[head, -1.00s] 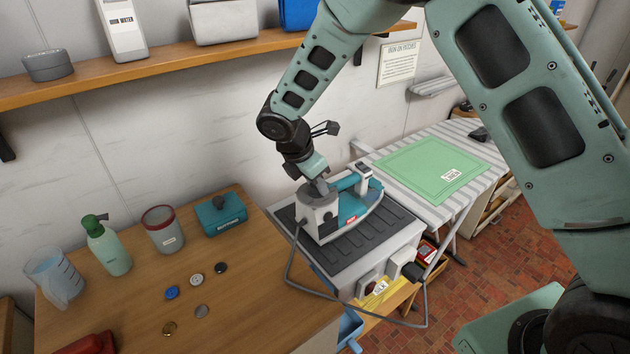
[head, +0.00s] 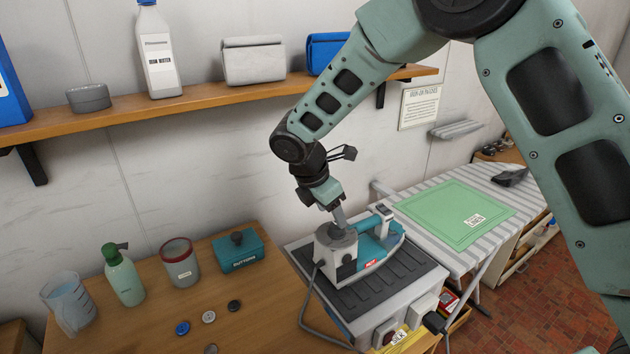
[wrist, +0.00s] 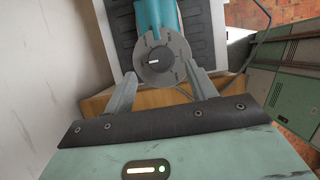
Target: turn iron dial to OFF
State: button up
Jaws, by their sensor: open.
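The teal and pale grey iron (head: 378,246) lies on a dark ribbed pad on a grey stand. Its round grey dial (wrist: 156,66) faces my wrist camera, with a short white mark near its middle running roughly sideways. Lettering around the dial rim is too small to read. My gripper (wrist: 161,72) is open, with one finger on each side of the dial; I cannot tell whether either touches it.
The grey stand (head: 345,312) has a cord and plug at its front. A striped ironing board with a green cloth (head: 455,213) is to the right. A spray bottle (head: 123,277), a can and a teal buttons box (head: 238,253) stand left. A shelf (head: 200,97) runs behind.

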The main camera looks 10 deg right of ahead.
jog(key=b+v, duration=0.2)
jog(key=v, duration=1.1)
jog(key=shift+s+d, duration=0.1)
jog(key=s+f+m+y, duration=0.1)
jog(key=s+m, duration=0.3)
jog(key=s, duration=0.6)
jog(key=s+f+m+g+y, duration=0.1)
jog(key=s+f+m, duration=0.3)
jog(key=s, duration=0.7)
jog(key=s+f+m+y, duration=0.2)
jog(key=s+m, duration=0.4)
jog(key=s, duration=0.4)
jog(key=shift+s+d+f+y, duration=0.2)
jog(key=shift+d+f+y, duration=0.1)
jog(key=shift+d+y, duration=0.15)
